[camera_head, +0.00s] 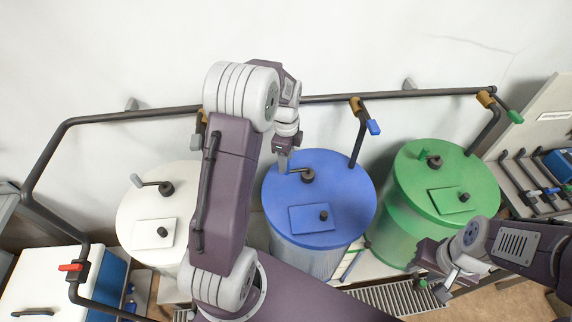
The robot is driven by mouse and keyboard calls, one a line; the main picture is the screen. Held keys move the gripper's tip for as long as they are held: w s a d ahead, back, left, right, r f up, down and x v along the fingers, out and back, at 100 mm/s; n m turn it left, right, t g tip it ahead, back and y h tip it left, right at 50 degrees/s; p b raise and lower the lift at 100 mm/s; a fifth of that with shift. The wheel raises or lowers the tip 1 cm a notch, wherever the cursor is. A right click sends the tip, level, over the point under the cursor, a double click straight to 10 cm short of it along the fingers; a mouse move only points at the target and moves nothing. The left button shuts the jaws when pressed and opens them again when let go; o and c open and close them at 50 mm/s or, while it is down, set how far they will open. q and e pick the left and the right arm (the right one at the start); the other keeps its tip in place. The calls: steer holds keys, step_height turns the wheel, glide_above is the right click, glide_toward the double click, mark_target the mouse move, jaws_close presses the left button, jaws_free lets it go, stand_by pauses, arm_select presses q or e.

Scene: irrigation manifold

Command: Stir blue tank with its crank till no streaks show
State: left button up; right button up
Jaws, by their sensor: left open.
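The blue tank (345,205) stands in the middle, with a flat blue lid. Its crank has a dark hub (308,176) on the lid and a short arm pointing left toward my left gripper. My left gripper (283,163) is open, pointing down at the outer end of this crank. Its fingers hide the crank's handle, and I cannot tell whether they touch it. A small square hatch with a dark knob (323,215) is on the same lid. The inside of the tank is hidden by the lid. My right gripper (432,287) is low at the right, in front of the green tank, far from the crank.
A white tank (133,212) stands left and a green tank (408,185) right, each with its own crank. A dark pipe (420,94) with valve handles runs along the wall behind. A rack of tools (530,175) is at far right, and a white-topped blue box (40,280) at lower left.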

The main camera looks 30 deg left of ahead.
arm_select(q)
step_height(320, 180, down, 4)
steer(key=shift+f+p, duration=0.1)
steer(key=shift+p, duration=0.25)
jaws_close()
steer(key=shift+s, duration=0.1)
stand_by(1.1)
